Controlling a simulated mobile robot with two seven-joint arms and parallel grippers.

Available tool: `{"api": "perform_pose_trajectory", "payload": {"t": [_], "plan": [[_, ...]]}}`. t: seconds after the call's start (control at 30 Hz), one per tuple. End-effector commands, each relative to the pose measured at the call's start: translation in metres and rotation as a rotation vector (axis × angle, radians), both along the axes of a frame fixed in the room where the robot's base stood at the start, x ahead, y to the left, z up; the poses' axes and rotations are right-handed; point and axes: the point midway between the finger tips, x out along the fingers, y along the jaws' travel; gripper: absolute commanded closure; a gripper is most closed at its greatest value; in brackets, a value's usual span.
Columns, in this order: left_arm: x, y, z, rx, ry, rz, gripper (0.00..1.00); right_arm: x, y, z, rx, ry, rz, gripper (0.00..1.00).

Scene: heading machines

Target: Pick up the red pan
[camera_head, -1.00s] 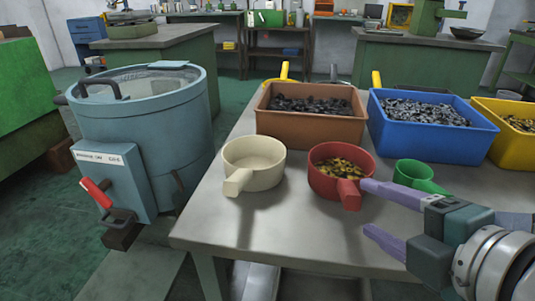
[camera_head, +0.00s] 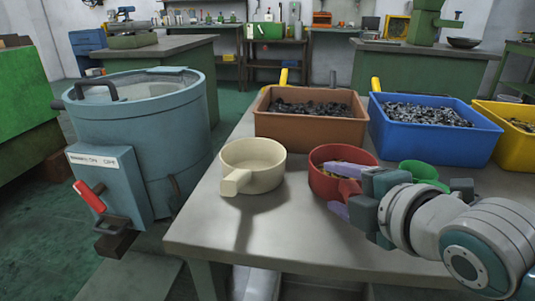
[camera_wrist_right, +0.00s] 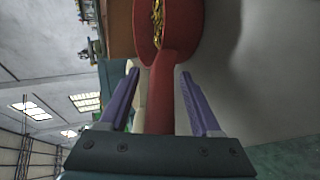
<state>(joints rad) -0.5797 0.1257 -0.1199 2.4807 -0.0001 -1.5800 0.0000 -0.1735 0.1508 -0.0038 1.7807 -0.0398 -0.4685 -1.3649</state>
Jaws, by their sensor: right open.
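The red pan (camera_head: 326,184) stands on the grey table, holding yellowish pieces. My right gripper (camera_head: 343,187) is at the pan's handle side, partly covering the pan in the head view. In the right wrist view the red pan (camera_wrist_right: 183,28) shows at the top, and its handle (camera_wrist_right: 161,85) runs down between the two purple fingers of the open right gripper (camera_wrist_right: 160,92). Gaps show between the fingers and the handle. My left gripper is not in view.
A cream pan (camera_head: 262,178) stands left of the red pan, and a green pan (camera_head: 420,170) right of it. Brown (camera_head: 310,129), blue (camera_head: 435,143) and yellow (camera_head: 512,136) bins stand behind. A blue-grey drum machine (camera_head: 140,125) stands left of the table.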

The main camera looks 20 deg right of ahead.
Motion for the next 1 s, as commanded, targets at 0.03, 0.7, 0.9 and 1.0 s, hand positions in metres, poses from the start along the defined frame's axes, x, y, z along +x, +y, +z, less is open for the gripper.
{"api": "perform_pose_trajectory", "payload": {"t": [0.03, 0.7, 0.9, 1.0], "plan": [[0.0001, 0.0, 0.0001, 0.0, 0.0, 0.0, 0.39, -0.0001, 0.0, 0.0002, 0.0, 0.0, 0.0, 0.38], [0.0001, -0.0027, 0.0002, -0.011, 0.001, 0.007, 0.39, -0.0004, 0.0, 0.0001, 0.0, 0.0, 0.0, 1.0], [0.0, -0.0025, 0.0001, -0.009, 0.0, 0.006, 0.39, -0.0004, 0.0, 0.0001, 0.0, 0.0, 0.0, 1.0], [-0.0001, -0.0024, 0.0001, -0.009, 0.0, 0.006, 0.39, 0.0002, -0.0001, 0.0013, -0.001, -0.004, 0.0, 1.0]]}}
